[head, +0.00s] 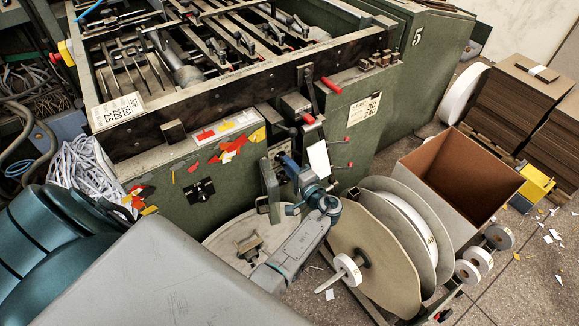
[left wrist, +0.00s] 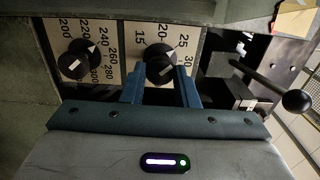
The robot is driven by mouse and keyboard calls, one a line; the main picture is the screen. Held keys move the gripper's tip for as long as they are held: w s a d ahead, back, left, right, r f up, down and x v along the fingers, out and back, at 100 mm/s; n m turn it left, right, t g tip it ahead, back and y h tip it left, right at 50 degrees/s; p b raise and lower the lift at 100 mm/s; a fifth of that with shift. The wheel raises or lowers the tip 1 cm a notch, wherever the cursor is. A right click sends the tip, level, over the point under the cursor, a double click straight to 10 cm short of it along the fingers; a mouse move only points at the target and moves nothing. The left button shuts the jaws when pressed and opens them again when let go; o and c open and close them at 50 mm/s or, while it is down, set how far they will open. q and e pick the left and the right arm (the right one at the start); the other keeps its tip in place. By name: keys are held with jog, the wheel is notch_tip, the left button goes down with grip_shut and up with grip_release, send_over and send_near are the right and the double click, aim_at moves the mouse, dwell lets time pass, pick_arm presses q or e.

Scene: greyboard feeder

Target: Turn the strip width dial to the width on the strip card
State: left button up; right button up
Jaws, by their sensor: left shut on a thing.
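The strip width dial (left wrist: 160,66) is a black knob on a pale plate marked 15, 20, 25 and 30 in the left wrist view. My left gripper (left wrist: 161,82) is shut on this knob, with one blue finger on each side. In the head view my left gripper (head: 284,160) reaches the machine's front and hides the dial. A white card (head: 364,108) on the green machine reads 30 above 240, its heading too small to read surely. My right gripper is not in view.
A second black dial (left wrist: 80,62), marked about 200 to 300, sits close beside the left finger. A lever with a black ball (left wrist: 295,100) projects at the right. Red-tipped levers (head: 330,85) stand near my wrist. A large reel (head: 375,250) stands right of my arm.

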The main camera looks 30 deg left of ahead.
pick_arm(q)
jog(key=shift+m, duration=0.3)
jog(key=shift+m+p, duration=1)
jog(key=shift+m, duration=3.1)
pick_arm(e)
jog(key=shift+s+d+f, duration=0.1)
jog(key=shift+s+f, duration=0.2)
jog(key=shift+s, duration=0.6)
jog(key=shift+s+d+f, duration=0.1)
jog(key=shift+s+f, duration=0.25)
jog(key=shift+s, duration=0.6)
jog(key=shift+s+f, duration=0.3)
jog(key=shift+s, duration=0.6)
pick_arm(q)
jog(key=o, duration=1)
jog(key=shift+f, duration=0.1)
